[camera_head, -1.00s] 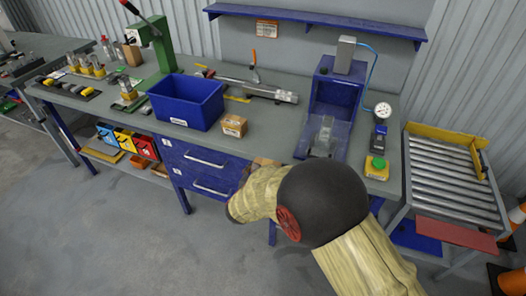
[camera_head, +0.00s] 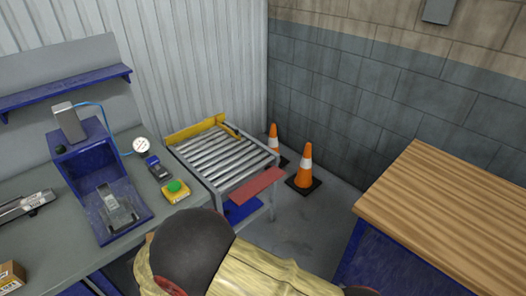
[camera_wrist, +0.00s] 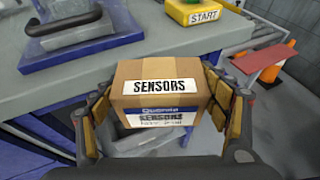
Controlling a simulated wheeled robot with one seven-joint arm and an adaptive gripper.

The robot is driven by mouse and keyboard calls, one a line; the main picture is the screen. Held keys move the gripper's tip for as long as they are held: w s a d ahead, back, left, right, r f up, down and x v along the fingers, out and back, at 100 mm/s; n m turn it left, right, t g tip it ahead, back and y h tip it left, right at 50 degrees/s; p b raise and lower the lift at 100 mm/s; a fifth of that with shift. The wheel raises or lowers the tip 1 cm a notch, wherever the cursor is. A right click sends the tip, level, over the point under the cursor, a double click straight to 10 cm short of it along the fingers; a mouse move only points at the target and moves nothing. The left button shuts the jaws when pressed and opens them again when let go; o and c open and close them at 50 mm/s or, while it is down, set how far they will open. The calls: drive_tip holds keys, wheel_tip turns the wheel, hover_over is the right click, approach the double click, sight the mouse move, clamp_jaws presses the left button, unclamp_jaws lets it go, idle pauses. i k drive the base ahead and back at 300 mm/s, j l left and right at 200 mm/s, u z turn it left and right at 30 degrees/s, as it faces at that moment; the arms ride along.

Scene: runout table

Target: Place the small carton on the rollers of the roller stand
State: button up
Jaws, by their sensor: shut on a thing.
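A small brown carton (camera_wrist: 160,90) labelled SENSORS is between the fingers of my gripper (camera_wrist: 162,108) in the wrist view. My gripper is shut on its two sides and holds it in front of the bench's edge. In the head view my arm hides the gripper and the held carton. The roller stand (camera_head: 272,161) is right of the bench, with bare metal rollers (camera_head: 222,155), a yellow guide at the back and a red flap in front. In the wrist view, its red flap (camera_wrist: 264,62) shows at right, beyond the gripper.
Another carton (camera_head: 10,276) sits on the grey bench (camera_head: 60,235). A blue press (camera_head: 88,170), gauge (camera_head: 141,146) and green button box (camera_head: 175,189) stand near the rollers. A wooden-topped table (camera_head: 450,215) is at right.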

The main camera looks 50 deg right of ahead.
sight(228, 165)
drive_tip(key=i+z, duration=0.1)
drive_tip(key=z, duration=0.25)
drive_tip(key=i+z, duration=0.1)
drive_tip(key=z, duration=0.25)
drive_tip(key=i+z, duration=0.1)
drive_tip(key=z, duration=0.3)
